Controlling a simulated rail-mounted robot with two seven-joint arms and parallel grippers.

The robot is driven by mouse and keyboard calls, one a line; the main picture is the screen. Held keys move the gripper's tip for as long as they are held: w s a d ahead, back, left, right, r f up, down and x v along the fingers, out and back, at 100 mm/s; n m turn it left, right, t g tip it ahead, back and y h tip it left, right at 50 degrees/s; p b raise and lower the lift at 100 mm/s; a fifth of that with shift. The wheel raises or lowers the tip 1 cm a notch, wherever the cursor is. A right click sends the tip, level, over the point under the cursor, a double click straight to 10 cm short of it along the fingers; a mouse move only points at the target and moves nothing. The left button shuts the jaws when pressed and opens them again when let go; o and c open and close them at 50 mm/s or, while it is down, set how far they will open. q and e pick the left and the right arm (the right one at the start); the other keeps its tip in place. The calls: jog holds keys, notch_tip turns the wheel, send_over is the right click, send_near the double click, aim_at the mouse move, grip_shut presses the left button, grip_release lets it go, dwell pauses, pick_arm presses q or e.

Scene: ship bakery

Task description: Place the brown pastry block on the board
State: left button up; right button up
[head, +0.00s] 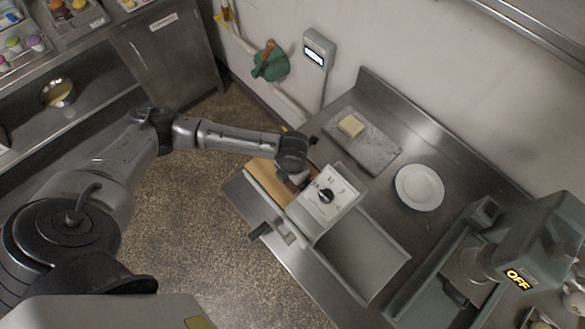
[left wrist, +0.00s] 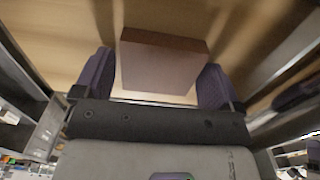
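The brown pastry block (left wrist: 160,62) is between the two fingers of my left gripper (left wrist: 157,82) in the left wrist view. Its sides are very close to both fingers, and whether they press on it is unclear. Behind it is a tan wooden surface (left wrist: 60,45). In the head view, my left gripper (head: 297,179) is low at the tan wooden board (head: 268,182), beside the white dial panel. The gripper hides the block there. Whether the block rests on the board or hangs just above it is unclear. My right gripper is not in view.
A white panel with a black dial (head: 327,199) stands right of the board, followed by an empty grey tray (head: 359,252).

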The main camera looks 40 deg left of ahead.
pick_arm(q)
jog(key=shift+o, duration=0.7)
notch_tip(320, 180, up, 12)
jog(key=shift+r, duration=0.2)
dwell(0.3)
